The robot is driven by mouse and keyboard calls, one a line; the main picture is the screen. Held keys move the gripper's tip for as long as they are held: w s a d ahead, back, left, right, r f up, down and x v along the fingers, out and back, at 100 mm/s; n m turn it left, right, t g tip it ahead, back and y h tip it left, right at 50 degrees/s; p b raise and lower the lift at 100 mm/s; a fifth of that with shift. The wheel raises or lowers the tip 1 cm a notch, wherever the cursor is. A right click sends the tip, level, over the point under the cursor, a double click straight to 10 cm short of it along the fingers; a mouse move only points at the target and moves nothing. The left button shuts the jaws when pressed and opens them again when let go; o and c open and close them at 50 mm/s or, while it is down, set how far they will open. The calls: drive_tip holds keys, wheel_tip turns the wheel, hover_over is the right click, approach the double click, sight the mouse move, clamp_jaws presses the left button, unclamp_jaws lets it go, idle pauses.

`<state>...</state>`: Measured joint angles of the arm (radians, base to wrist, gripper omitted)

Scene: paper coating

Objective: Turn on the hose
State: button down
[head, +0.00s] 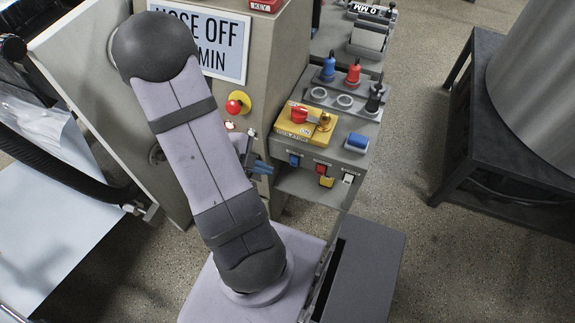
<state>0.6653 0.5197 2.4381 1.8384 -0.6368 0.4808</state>
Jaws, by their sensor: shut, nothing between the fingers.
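A black hose (65,165) curves along the left side of the grey cabinet (115,95) and ends at a metal fitting (145,209) low on it. A sign (234,50) on the cabinet is partly covered by my arm; "OFF" and "MIN" are readable. My forearm and wrist are mostly hidden behind my upper arm link. A small dark and blue-grey piece (262,167) shows just right of that link, beside the control shelf. It looks like the end of my gripper, shut and empty, but I cannot fully tell it from a valve handle. No hose valve is clearly visible.
A red button on yellow (238,103) is on the cabinet. Right of it, a yellow box with a red knob (301,115), a blue button (357,141) and several coloured connectors stand on a grey shelf. A dark stand (510,150) with a metal drum is at right; floor between is clear.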

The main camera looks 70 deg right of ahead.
sight(296, 165)
drive_tip(key=s+d+f, duration=0.3)
drive_tip(key=d+f, duration=0.5)
drive_tip(key=shift+s+d+f+b, duration=0.25)
drive_tip(key=shift+s+f+b, duration=0.05)
drive_tip(key=shift+f+b, duration=0.1)
idle(0.4)
drive_tip(key=shift+d, duration=0.2)
drive_tip(key=shift+r+p, duration=0.85)
drive_tip(key=shift+p, duration=0.1)
drive_tip(key=shift+a, duration=0.1)
